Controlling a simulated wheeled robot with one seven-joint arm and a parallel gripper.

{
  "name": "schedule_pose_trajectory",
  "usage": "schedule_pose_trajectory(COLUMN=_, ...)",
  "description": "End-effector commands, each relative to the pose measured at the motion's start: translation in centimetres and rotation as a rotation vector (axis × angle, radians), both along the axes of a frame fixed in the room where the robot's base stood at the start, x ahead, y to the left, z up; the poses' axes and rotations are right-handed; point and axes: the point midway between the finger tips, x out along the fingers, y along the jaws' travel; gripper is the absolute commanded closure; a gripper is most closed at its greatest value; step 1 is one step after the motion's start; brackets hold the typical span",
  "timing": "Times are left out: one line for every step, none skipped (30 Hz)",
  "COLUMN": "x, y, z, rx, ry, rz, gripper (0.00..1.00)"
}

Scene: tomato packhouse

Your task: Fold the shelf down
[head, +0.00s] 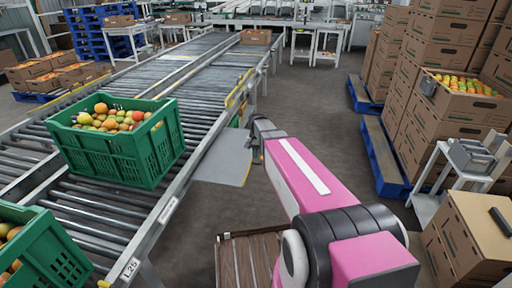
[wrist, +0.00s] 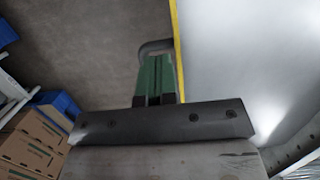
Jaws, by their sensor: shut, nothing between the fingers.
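The shelf (head: 224,158) is a flat grey panel with a yellow edge, on the right side of the conveyor's side rail. I cannot tell its exact angle. In the wrist view it is a large pale panel (wrist: 245,55) filling the right, its yellow edge running down the middle. My gripper (wrist: 157,62) has green fingers, shut and empty, close beside that yellow edge. A dark curved piece, perhaps a handle, shows just past the fingertips; I cannot tell whether they touch it. In the head view my gripper (head: 262,132) is at the shelf's far right corner, partly hidden by my pink arm.
The roller conveyor (head: 195,105) carries green crates (head: 116,160) of tomatoes at the left. Stacked cartons (head: 440,75) on blue pallets (head: 381,155) stand at the right, near a small white stand (head: 425,203). The grey floor between is clear.

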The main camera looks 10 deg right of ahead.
Motion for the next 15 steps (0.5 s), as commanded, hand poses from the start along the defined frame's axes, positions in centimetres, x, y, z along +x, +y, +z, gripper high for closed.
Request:
schedule_pose_trajectory(x=-0.1, y=0.1, z=-0.6, rx=0.000, ry=0.001, rz=0.000, gripper=1.00)
schedule_pose_trajectory(x=-0.2, y=0.1, z=-0.9, rx=0.000, ry=0.000, rz=0.000, gripper=1.00)
schedule_pose_trajectory(x=-0.2, y=0.1, z=-1.3, rx=0.000, ry=0.000, rz=0.000, gripper=1.00)
schedule_pose_trajectory(x=-0.3, y=0.1, z=-1.5, rx=0.000, ry=0.000, rz=0.000, gripper=1.00)
schedule_pose_trajectory(x=-0.3, y=0.1, z=-1.7, rx=0.000, ry=0.000, rz=0.000, gripper=1.00)
schedule_pose_trajectory(x=-0.4, y=0.2, z=-2.0, rx=0.000, ry=0.000, rz=0.000, gripper=1.00)
schedule_pose_trajectory(x=-0.4, y=0.2, z=-2.1, rx=0.000, ry=0.000, rz=0.000, gripper=1.00)
schedule_pose_trajectory(x=-0.4, y=0.2, z=-2.2, rx=0.000, ry=0.000, rz=0.000, gripper=1.00)
schedule_pose_trajectory(x=-0.4, y=0.2, z=-2.3, rx=0.000, ry=0.000, rz=0.000, gripper=1.00)
schedule_pose_trajectory(x=-0.4, y=0.2, z=-2.4, rx=0.000, ry=0.000, rz=0.000, gripper=1.00)
schedule_pose_trajectory(x=-0.4, y=0.2, z=-2.4, rx=0.000, ry=0.000, rz=0.000, gripper=1.00)
schedule_pose_trajectory(x=-0.4, y=0.2, z=-2.4, rx=0.000, ry=-0.001, rz=0.000, gripper=1.00)
schedule_pose_trajectory(x=-0.4, y=0.2, z=-2.4, rx=0.000, ry=-0.001, rz=0.000, gripper=1.00)
schedule_pose_trajectory(x=-0.4, y=0.2, z=-2.4, rx=0.000, ry=-0.001, rz=0.000, gripper=1.00)
schedule_pose_trajectory(x=-0.4, y=0.2, z=-2.4, rx=0.000, ry=-0.001, rz=0.000, gripper=1.00)
